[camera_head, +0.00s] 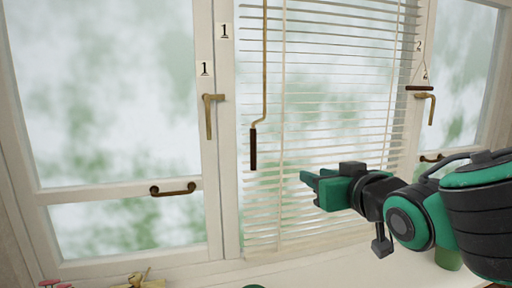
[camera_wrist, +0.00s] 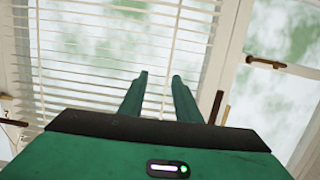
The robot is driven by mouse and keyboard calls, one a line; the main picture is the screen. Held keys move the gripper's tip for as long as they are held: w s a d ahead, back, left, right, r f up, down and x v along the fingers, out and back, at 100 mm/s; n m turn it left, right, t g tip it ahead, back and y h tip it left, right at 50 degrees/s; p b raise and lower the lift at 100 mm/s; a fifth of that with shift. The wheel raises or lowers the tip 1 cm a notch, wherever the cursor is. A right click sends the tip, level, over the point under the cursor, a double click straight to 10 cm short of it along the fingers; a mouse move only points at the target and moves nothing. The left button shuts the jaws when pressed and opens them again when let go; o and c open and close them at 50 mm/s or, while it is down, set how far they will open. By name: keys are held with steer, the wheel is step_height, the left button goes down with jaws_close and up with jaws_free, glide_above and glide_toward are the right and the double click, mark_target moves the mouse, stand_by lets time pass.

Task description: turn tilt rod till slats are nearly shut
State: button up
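The tilt rod (camera_head: 264,70) is a thin brass rod hanging at the left side of the white blind (camera_head: 330,100). It has a crank bend and a dark brown handle (camera_head: 253,148) at its lower end. The slats are open, with green and white outdoors showing between them. My green gripper (camera_head: 306,178) is in front of the blind, to the right of and slightly below the handle, apart from it. In the wrist view my two fingers (camera_wrist: 160,77) stand apart with nothing between them. A dark brown stick, seemingly the rod's handle (camera_wrist: 216,107), shows to their right.
A brass window latch (camera_head: 209,115) sits on the frame left of the rod. A brown pull handle (camera_head: 172,188) is on the left pane. A cord cleat (camera_head: 420,89) and another latch (camera_head: 430,105) are at the right. Small items (camera_head: 140,280) lie on the sill, lower left.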

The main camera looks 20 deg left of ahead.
mark_target(254, 150)
steer(key=s+a+r+y, duration=0.1)
steer(key=s+a, duration=0.1)
steer(key=a, duration=0.1)
steer(key=s+a+r+n+y, duration=0.1)
steer(key=s+a+r, duration=0.1)
steer(key=a, duration=0.1)
steer(key=s+a+r+n+y, duration=0.1)
steer(key=a+r+y, duration=0.1)
steer(key=a, duration=0.2)
steer(key=shift+s+r, duration=0.15)
steer(key=shift+s, duration=0.25)
steer(key=x, duration=1)
steer(key=shift+w+a, duration=0.15)
steer(key=shift+c, duration=0.2)
